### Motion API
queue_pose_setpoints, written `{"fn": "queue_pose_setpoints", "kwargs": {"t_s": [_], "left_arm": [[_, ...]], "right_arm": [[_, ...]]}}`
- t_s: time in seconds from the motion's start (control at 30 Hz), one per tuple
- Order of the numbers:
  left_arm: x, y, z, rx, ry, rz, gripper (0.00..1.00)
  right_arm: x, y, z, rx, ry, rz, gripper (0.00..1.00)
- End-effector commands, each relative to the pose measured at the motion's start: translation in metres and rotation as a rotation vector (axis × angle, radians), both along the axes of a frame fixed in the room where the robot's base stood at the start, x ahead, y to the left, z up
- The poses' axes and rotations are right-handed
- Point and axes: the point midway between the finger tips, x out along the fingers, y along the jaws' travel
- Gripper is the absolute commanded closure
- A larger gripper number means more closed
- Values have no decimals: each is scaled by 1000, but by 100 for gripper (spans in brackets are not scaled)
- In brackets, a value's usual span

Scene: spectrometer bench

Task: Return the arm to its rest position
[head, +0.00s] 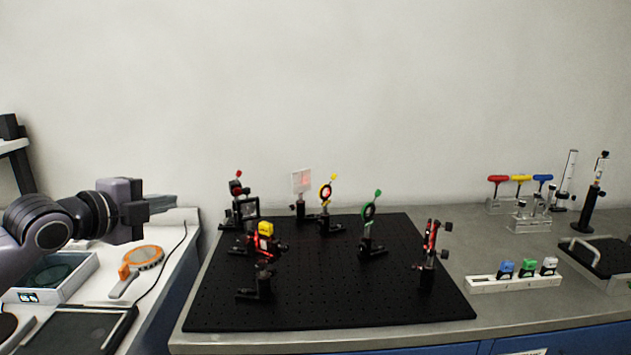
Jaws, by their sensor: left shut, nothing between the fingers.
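My left arm comes in from the left edge, and my left gripper (168,203) points right. It is shut and empty, in the air above the back of the white side table and to the left of the black optical breadboard (330,308). It touches nothing that I can see. My right gripper is not in view.
Several mounted optics stand on the breadboard, among them a green-ringed mount (369,212) and a white card (302,180). An orange-rimmed magnifier (143,257) and a box (52,278) lie below my left arm. A white rack (515,283) and coloured-handled tools (521,179) are at right.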

Motion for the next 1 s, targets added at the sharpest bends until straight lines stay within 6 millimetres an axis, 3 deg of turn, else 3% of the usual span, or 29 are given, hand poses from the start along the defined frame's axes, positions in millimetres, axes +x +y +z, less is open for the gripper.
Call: {"fn": "queue_pose_setpoints", "kwargs": {"t_s": [0.03,0.2,0.5,0.73,1.0], "left_arm": [[-7,-14,-24,-23,54,-9,100],[-39,-51,-99,-122,238,12,100],[-120,-89,-206,-336,556,168,100],[-192,-93,-264,-519,774,398,100],[-287,-71,-312,-725,981,795,100]], "right_arm": [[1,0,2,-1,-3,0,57],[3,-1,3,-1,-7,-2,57],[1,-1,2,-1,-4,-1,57],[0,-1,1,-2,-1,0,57],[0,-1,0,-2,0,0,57]]}}
